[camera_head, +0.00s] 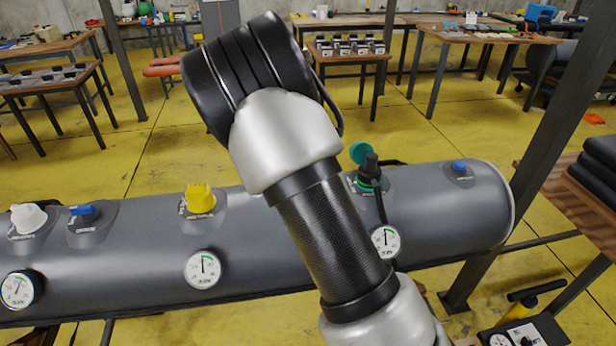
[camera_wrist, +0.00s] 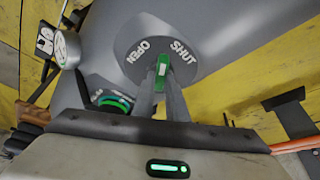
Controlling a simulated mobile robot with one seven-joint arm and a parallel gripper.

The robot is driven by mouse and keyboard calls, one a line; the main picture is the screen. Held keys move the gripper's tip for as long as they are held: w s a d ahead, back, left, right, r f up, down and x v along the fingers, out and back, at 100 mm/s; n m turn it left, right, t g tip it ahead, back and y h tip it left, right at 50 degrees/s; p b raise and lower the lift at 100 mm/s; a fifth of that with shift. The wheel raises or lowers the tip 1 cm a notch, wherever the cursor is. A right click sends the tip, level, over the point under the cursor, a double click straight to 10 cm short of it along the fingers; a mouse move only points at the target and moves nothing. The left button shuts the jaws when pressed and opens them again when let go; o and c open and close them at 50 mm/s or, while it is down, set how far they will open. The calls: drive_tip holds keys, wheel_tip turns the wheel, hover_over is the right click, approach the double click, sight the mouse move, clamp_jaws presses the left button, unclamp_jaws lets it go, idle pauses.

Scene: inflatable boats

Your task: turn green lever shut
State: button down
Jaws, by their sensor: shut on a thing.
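The green lever (camera_wrist: 162,68) stands in the wrist view on a round grey dial (camera_wrist: 195,62) on the boat tube. The dial carries the words OPEN and SHUT, and the lever lies just below the gap between them. My gripper (camera_wrist: 163,80) is shut on the lever, with a finger on each side of it. In the head view my arm covers the lever and the gripper.
The grey tube (camera_head: 120,262) runs across the head view. It bears a yellow valve (camera_head: 200,198), a blue one (camera_head: 459,166), a black-hosed valve with a green ring (camera_head: 368,184) and several gauges, including one right of my arm (camera_head: 386,241). Work tables stand behind on yellow floor.

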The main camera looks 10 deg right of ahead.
drive_tip(key=m, duration=0.1)
drive_tip(key=m+g, duration=0.1)
drive_tip(key=m, duration=0.1)
drive_tip(key=shift+w+a+m+h+p, duration=0.15)
drive_tip(key=shift+w+m+h+p, duration=0.1)
drive_tip(key=shift+m+h+p, duration=0.15)
drive_tip(key=shift+w+m+g, duration=0.2)
drive_tip(key=shift+m+g, duration=0.7)
drive_tip(key=shift+m, duration=0.8)
drive_tip(key=c, duration=1.8)
unclamp_jaws()
drive_tip(key=shift+o, duration=0.2)
drive_tip(key=v, duration=1.7)
drive_tip(key=shift+a+r, duration=0.15)
